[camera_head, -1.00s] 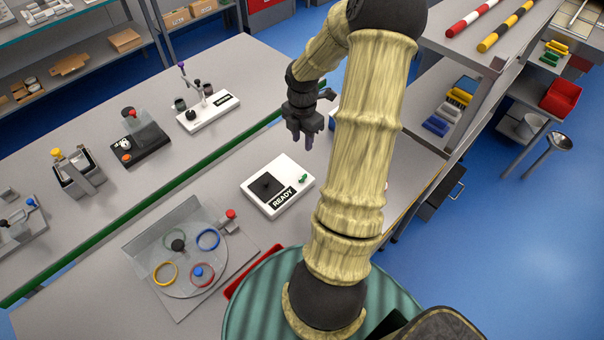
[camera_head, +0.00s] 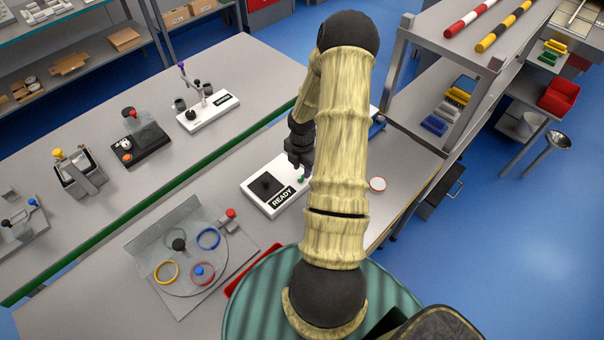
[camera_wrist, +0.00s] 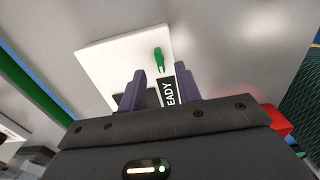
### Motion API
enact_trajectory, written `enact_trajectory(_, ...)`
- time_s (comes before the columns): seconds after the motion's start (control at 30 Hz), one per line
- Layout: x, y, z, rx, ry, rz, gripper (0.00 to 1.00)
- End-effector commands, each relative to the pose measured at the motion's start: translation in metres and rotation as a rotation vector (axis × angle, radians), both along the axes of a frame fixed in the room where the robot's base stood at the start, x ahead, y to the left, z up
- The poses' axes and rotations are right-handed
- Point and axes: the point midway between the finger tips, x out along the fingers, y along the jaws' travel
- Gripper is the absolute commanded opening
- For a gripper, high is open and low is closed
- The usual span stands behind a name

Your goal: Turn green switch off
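The green switch (camera_wrist: 159,60) is a small lever on a white box (camera_wrist: 98,52) marked READY. In the head view the box (camera_head: 256,203) lies on the near bench, with a black knob (camera_head: 266,184) on it. The green switch (camera_head: 301,180) shows there only in part, just below my gripper (camera_head: 301,168). In the wrist view my gripper (camera_wrist: 158,82) has its two purple fingers apart with nothing held between them.
A turntable fixture (camera_head: 183,262) with coloured rings stands left of the box. A red tray (camera_head: 252,272) is at the bench's near edge. Bench space between box and green strip is clear.

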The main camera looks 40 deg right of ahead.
Motion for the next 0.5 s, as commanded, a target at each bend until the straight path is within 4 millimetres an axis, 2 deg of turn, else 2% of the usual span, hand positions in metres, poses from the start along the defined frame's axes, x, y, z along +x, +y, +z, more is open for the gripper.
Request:
enact_trajectory(0.2,0.0,0.001,-0.031,0.001,0.002,0.001,0.34)
enact_trajectory(0.33,-0.001,0.0,-0.04,0.0,0.001,-0.001,0.34)
enact_trajectory(0.5,-0.001,-0.001,-0.041,-0.001,0.0,-0.002,0.34)
